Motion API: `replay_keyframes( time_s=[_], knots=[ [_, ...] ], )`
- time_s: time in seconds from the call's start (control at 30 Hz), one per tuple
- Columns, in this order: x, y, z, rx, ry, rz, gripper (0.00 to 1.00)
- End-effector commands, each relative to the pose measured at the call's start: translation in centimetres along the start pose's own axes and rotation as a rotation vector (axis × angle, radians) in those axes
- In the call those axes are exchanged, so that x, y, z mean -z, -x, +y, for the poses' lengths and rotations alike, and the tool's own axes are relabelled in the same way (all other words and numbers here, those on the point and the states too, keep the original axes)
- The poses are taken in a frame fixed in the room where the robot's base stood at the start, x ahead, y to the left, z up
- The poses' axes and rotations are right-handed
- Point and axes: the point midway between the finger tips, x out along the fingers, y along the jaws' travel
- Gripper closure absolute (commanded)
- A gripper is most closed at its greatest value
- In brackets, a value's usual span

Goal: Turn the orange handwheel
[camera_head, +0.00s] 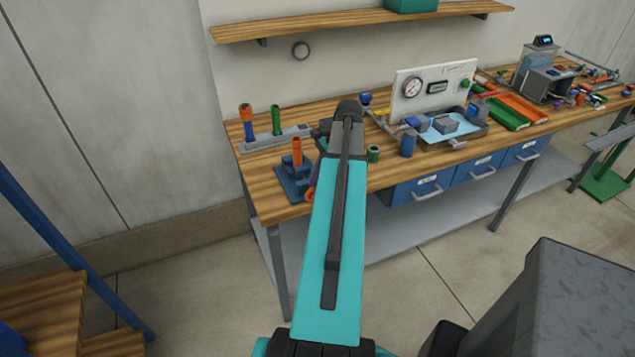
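My teal arm reaches over the workbench (264,200) and ends in a dark wrist above its left part. Dark parts of my gripper (321,131) seem to show just left of the wrist; its fingertips cannot be made out. A small orange curved piece (310,193) shows at the bench's front edge, left of my arm. It may be part of the orange handwheel, but my arm hides the rest. Left of it, an orange upright cylinder (297,151) stands on a blue base (293,185). I see no contact between my gripper and any orange part.
A grey rail (268,141) holds a blue post with an orange top (246,118) and a green post (276,120). To the right are a green cup (373,153), a blue cylinder (408,144), and a white gauge panel (403,105). A wall shelf (360,22) hangs above.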

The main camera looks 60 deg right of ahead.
Motion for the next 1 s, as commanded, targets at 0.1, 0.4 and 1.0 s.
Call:
replay_keyframes(
  time_s=[0.1,0.4,1.0],
  knots=[
    [-0.02,-0.23,0.02,0.000,0.000,0.000,0.72],
    [0.08,-0.24,0.00,0.000,-0.001,0.000,0.77],
    [-0.24,-0.30,0.08,0.000,0.001,0.041,1.00]
  ],
)
